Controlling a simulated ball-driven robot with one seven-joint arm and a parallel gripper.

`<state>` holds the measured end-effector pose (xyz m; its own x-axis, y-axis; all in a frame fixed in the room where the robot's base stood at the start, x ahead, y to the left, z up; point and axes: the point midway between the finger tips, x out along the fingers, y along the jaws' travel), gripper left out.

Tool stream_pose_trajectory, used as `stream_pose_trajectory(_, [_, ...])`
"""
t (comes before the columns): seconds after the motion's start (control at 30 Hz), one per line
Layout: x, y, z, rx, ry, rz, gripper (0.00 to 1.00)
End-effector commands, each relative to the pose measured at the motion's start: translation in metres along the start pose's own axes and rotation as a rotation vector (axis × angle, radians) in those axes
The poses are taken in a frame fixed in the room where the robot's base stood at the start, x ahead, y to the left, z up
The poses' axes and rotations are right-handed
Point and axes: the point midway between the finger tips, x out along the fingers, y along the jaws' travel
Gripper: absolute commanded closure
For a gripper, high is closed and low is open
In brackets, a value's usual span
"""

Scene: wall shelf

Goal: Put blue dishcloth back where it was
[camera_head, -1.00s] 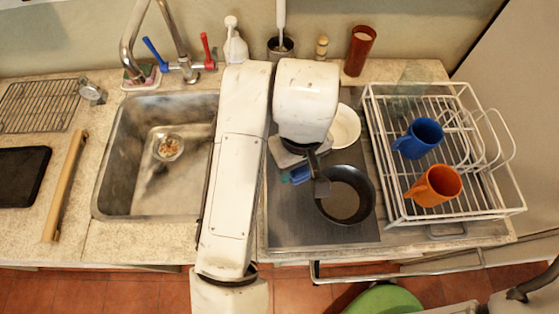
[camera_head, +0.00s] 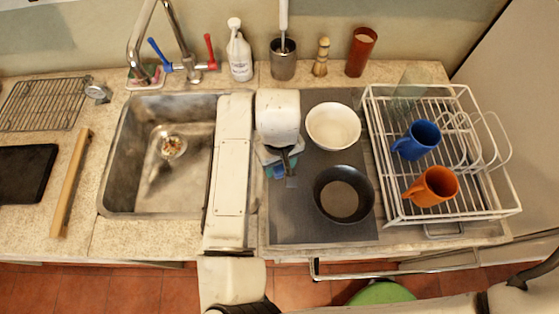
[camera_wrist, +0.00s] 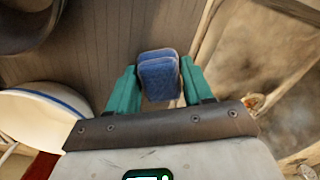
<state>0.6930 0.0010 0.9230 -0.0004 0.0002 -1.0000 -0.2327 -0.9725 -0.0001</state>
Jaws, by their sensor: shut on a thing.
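The blue dishcloth (camera_wrist: 158,68) is folded and sits between the teal fingers of my gripper (camera_wrist: 156,84) in the wrist view. My gripper is shut on it. In the head view, my gripper (camera_head: 279,166) is over the left side of the dark ribbed drainboard (camera_head: 310,225), close to the sink's right edge. There my wrist hides most of the cloth, and only a small bluish patch shows. I cannot tell whether the cloth touches the drainboard.
The sink (camera_head: 135,195) is to the left of my gripper. A white bowl (camera_head: 333,126) and a dark pan (camera_head: 343,194) are on the drainboard to its right. Further right, a white dish rack (camera_head: 405,212) holds a blue mug (camera_head: 417,140) and an orange mug (camera_head: 432,187).

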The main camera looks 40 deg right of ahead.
Motion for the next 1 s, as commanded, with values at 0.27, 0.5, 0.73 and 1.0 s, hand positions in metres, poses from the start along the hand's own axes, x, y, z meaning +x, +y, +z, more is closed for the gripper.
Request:
stream_pose_trajectory(0.27, [0.003, 0.000, 0.000, 0.000, 0.000, 0.000, 0.45])
stream_pose_trajectory(0.5, [0.003, 0.000, 0.000, 0.000, 0.000, 0.000, 0.24])
stream_pose_trajectory(0.73, [0.002, 0.000, 0.000, 0.000, 0.000, 0.000, 0.24])
stream_pose_trajectory(1.0, [-0.028, 0.001, -0.001, 0.003, 0.002, 0.000, 0.24])
